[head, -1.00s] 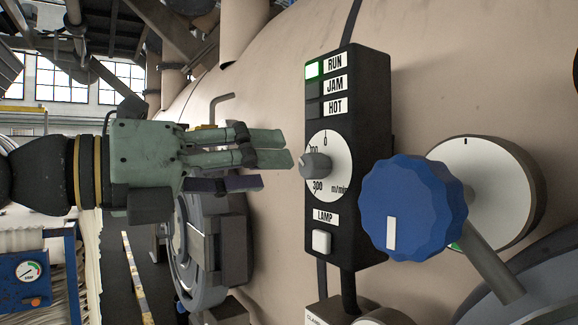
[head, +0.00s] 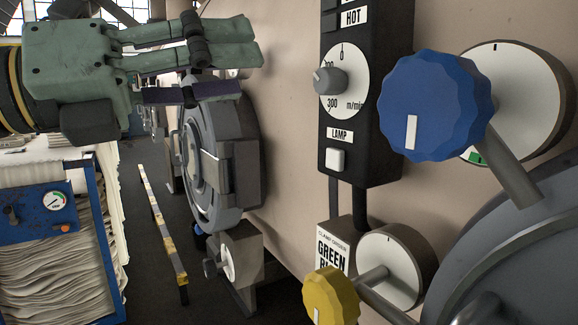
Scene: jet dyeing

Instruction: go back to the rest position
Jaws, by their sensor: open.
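My gripper (head: 250,68) is at the upper left of the head view, with its green fingers pointing right. Its fingers are apart and nothing is between them. It is left of the black control panel (head: 388,125) and does not appear to touch it. The panel carries a grey speed knob (head: 330,81), a HOT label and a white LAMP button (head: 335,159). The top of the panel is cut off by the frame.
A large blue knob (head: 425,105) on a lever stands out at the right. A yellow knob (head: 331,296) is below it. A round grey hatch (head: 215,150) is below my gripper. A blue cart frame (head: 105,235) with folded cloth (head: 45,265) is at left.

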